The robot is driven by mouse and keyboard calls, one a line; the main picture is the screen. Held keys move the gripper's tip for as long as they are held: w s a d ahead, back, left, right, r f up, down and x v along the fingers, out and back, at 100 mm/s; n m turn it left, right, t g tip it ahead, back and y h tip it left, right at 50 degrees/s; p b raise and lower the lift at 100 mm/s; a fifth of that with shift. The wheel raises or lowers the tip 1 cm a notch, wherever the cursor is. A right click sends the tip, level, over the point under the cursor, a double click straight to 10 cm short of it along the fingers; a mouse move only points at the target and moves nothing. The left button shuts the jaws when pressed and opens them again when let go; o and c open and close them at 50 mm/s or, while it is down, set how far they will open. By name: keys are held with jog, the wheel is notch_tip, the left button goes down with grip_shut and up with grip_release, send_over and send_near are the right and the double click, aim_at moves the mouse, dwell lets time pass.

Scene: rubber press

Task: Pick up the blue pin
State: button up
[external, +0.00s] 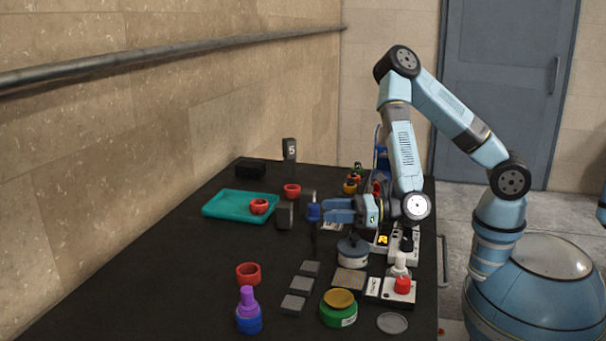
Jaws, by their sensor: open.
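A small blue pin (313,211) stands near the middle of the black table. Its lower part is hard to make out against dark shapes below it. My gripper (327,210) is level and points left, with its blue fingers right beside the pin. The gripper is open. From this angle I cannot tell whether the pin is between the fingertips or just beyond them.
A teal tray (225,212) with a red cup (259,206) lies left. A dark block (285,215) stands close by the pin. A purple-and-blue piece (248,313), a green container (338,314) and several grey blocks are in front. The table's left front is clear.

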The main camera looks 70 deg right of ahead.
aim_at(314, 211)
jog(key=shift+x, duration=2.7)
jog(key=shift+r, duration=0.1)
jog(key=c, duration=1.1)
jog(key=shift+r, duration=0.1)
